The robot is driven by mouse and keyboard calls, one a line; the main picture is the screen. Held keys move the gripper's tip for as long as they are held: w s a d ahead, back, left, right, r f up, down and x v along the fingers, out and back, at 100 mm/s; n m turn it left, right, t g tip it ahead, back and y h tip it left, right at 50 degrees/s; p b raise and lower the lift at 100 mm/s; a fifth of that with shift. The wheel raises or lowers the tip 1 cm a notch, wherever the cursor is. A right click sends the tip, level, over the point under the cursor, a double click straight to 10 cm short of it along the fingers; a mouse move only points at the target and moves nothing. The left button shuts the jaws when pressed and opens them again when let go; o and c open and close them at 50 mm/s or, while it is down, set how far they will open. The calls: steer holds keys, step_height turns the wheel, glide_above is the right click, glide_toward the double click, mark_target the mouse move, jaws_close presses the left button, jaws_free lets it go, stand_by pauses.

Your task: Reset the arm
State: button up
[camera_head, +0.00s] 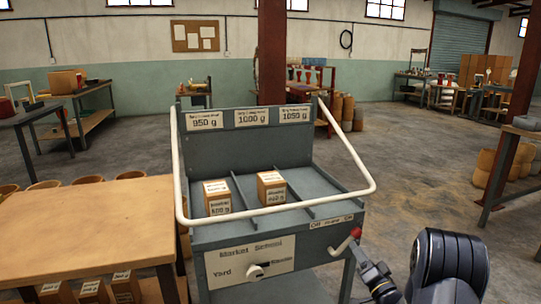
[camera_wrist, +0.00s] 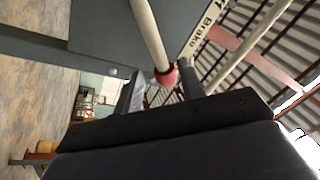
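My gripper (camera_head: 364,256) is low at the right front of the grey cart (camera_head: 230,242), just below a lever with a red knob (camera_head: 356,232). In the wrist view my gripper (camera_wrist: 160,88) has its two dark fingers apart, with nothing seen held. The red knob (camera_wrist: 167,76) shows at the gap between the fingertips; whether it touches a finger I cannot tell. My dark arm is bent at the right front in the head view.
Two labelled boxes, left (camera_head: 217,197) and middle (camera_head: 271,188), sit in separate cart compartments; the right one is empty. A white tube rail (camera_head: 350,153) surrounds the cart top. A wooden table (camera_head: 90,225) stands left. Open floor (camera_head: 430,190) lies right.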

steer(key=shift+w+a+r+n+y, duration=0.25)
steer(key=shift+w+a+r+n, duration=0.25)
steer(key=shift+w+n, duration=0.2)
steer(key=shift+w+a+r+n+y, duration=0.25)
steer(key=shift+w+a+r+n, duration=0.2)
steer(key=shift+w+n, duration=0.25)
